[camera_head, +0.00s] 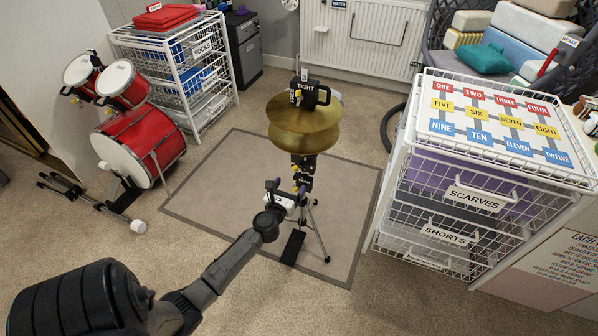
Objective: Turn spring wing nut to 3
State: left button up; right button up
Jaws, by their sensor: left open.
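A hi-hat stand with a pair of brass cymbals (303,125) stands upright on the mat. A black fitting with a label reading TIGHT (306,86) and small yellow parts sits above the cymbals. A dark fitting (304,165) with yellow parts is on the stand below the cymbals. I cannot tell which part is the spring wing nut, and no number 3 is readable. My left gripper (287,188) is open beside the stand's lower section, below the cymbals. I cannot tell whether it touches the stand. My right gripper is not in view.
The stand's tripod legs (318,232) and black pedal (293,247) rest on the beige mat (215,190). A red drum kit (140,145) and white basket rack (180,75) are at left. A white wire drawer unit (465,205) stands close at right. Bare mat lies left of the stand.

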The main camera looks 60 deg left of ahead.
aim_at(298, 172)
pick_arm(q)
jog(key=b+x, duration=0.2)
jog(key=x, duration=0.6)
jog(key=shift+w+a+b, duration=0.25)
jog(key=shift+b, duration=0.1)
jog(key=c, duration=0.9)
